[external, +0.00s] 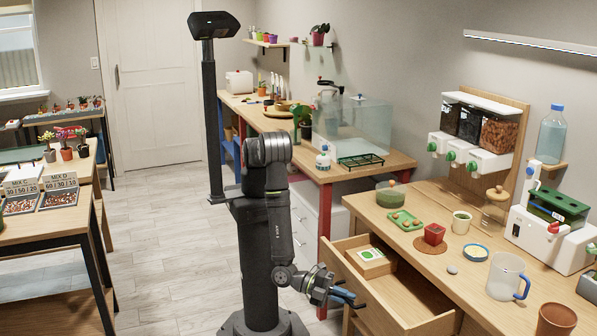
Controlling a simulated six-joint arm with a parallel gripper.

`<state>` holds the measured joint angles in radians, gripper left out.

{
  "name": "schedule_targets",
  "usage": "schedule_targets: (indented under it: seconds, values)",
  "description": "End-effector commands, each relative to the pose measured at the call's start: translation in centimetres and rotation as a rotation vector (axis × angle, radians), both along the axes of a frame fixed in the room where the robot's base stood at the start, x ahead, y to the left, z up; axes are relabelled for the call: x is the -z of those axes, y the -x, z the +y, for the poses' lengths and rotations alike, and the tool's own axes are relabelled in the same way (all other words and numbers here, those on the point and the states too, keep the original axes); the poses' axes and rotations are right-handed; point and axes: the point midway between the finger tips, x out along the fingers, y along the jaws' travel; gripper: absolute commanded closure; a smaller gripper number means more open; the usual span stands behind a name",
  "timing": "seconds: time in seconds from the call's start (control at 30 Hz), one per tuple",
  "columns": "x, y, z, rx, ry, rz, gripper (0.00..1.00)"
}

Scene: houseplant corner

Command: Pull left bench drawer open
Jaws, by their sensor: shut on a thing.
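The left bench drawer (430,322) stands well out from the wooden bench (425,215) in the external view. Inside it sits a small wooden box with a green-and-white card (371,254).
A dispenser (477,130) stands behind. Floor left of my base is clear.

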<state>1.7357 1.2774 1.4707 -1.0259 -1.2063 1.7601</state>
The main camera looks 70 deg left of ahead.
Motion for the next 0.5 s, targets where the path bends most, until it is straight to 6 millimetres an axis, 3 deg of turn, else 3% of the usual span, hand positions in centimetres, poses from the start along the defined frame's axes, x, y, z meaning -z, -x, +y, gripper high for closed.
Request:
schedule_targets:
  seconds: [0.2,0.5]
  values:
    - [0.0,4.0,0.0,0.003,0.001,0.0,1.0]
    - [0.0,6.1,0.0,0.001,0.0,0.0,1.0]
